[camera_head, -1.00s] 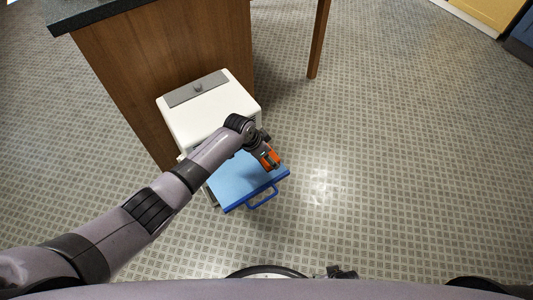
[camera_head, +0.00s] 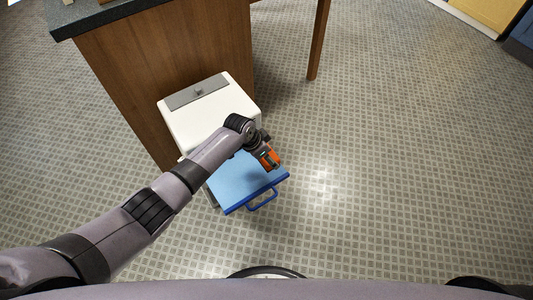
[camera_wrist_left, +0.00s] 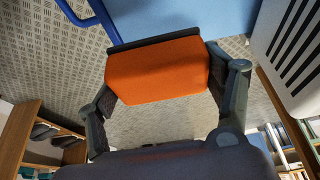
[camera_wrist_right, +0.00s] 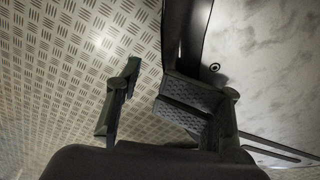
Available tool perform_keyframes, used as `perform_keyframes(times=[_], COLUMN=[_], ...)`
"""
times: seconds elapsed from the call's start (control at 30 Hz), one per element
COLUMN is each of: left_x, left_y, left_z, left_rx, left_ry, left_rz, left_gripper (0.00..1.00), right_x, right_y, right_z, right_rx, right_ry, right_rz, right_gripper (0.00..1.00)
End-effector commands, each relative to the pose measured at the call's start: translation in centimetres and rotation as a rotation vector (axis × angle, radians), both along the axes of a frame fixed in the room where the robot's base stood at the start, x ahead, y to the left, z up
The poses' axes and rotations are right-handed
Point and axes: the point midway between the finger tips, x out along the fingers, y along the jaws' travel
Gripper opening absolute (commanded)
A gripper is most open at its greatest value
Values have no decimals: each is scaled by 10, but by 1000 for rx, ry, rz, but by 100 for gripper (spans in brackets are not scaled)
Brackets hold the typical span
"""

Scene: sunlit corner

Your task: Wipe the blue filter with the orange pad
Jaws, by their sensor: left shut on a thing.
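The blue filter (camera_head: 240,182) sticks out from the front of a white unit, with a darker blue edge and a blue handle (camera_head: 263,201). My left gripper (camera_head: 268,160) is shut on the orange pad (camera_head: 270,157), over the filter's right side. In the left wrist view the orange pad (camera_wrist_left: 157,70) sits between both fingers, with the filter (camera_wrist_left: 190,14) behind it. I cannot tell whether the pad touches the filter. My right gripper (camera_wrist_right: 150,110) shows only in the right wrist view, with its fingers apart and nothing between them.
The white unit (camera_head: 215,112) with a grey panel stands against a wooden cabinet (camera_head: 160,60) with a dark top. A wooden leg (camera_head: 319,40) stands behind to the right. The patterned floor (camera_head: 400,170) is clear on the right.

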Motion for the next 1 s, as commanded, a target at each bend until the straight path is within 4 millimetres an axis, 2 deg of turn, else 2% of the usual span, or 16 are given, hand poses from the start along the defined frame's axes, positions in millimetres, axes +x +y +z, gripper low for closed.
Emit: perform_keyframes(times=[0.03,0.33,0.5,0.67,1.0], left_x=[0,0,0,0,0], left_y=[0,0,0,0,0], left_z=[2,11,21,24,24], left_rx=[0,0,0,-1,0], left_ry=[0,0,0,1,0], left_rz=[0,0,0,0,0], left_gripper=[52,52,52,52,52], right_x=[-20,-45,-59,-67,-66], right_y=[0,-10,-14,-16,-16], right_z=[-3,-10,-6,-5,-6], right_rx=[-1,-9,-11,-12,-11], right_ry=[30,38,44,46,42], right_rz=[1,4,6,7,7], right_gripper=[40,40,40,40,40])
